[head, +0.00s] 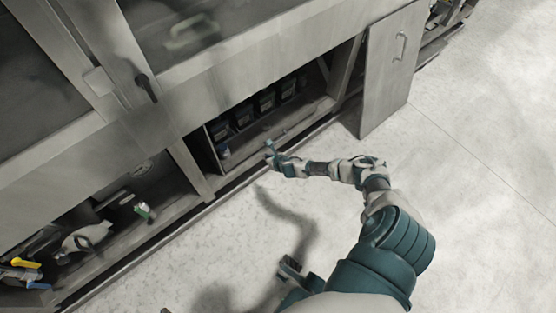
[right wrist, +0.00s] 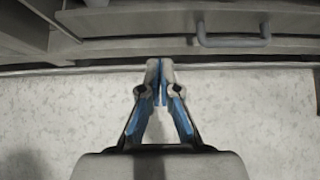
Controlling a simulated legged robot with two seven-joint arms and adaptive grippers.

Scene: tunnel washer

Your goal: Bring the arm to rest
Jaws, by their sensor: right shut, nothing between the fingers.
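My right arm (head: 375,185) reaches from the lower right of the head view toward the open lower bay of the washer. My right gripper (head: 271,152) is at its end, in front of the tray in that bay. In the right wrist view the gripper (right wrist: 160,70) has its fingertips together with nothing between them. A grey bar handle (right wrist: 234,42) on the panel ahead is up and to the right of the fingertips, apart from them in the picture.
The tray (head: 302,119) holds several dark containers (head: 265,101). A cabinet door (head: 385,80) with a handle stands open at right. The lower-left bay holds pipework and a yellow lever (head: 25,263). The pale floor (head: 480,190) is clear at right.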

